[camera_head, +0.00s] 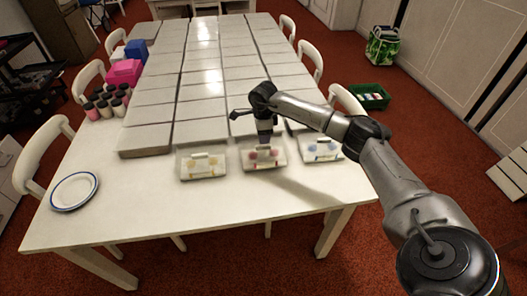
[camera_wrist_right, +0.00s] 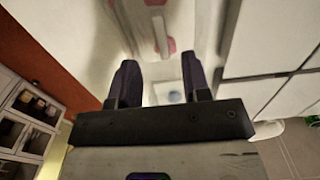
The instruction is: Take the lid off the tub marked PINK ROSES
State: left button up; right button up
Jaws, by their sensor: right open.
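Three small pale tubs with clear-looking lids stand in a row near the table's front. The middle tub (camera_head: 250,162) shows pink-red flowers and a light bar on its lid. The left tub (camera_head: 203,172) shows yellow flowers and the right tub (camera_head: 322,157) blue ones. The label writing is too small to read. My right gripper (camera_head: 264,137) points down over the back part of the middle tub; I cannot tell whether it touches. In the wrist view its two dark fingers (camera_wrist_right: 158,64) are apart, with a pale surface and pink patches (camera_wrist_right: 171,46) beyond them. My left gripper is not in view.
White flat slabs or boxes (camera_head: 205,90) cover much of the table behind the tubs. A white plate with a blue rim (camera_head: 74,191) lies at the left corner. Several small jars (camera_head: 108,103) and a pink box (camera_head: 124,73) stand at the left edge. The front strip is clear.

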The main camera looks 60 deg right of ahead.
aim_at(264, 148)
jog(key=shift+f, duration=0.7)
notch_tip(264, 148, down, 4)
jog(key=shift+d+f+b, duration=0.1)
jog(key=shift+b, duration=0.7)
jog(key=c, duration=0.3)
grip_shut()
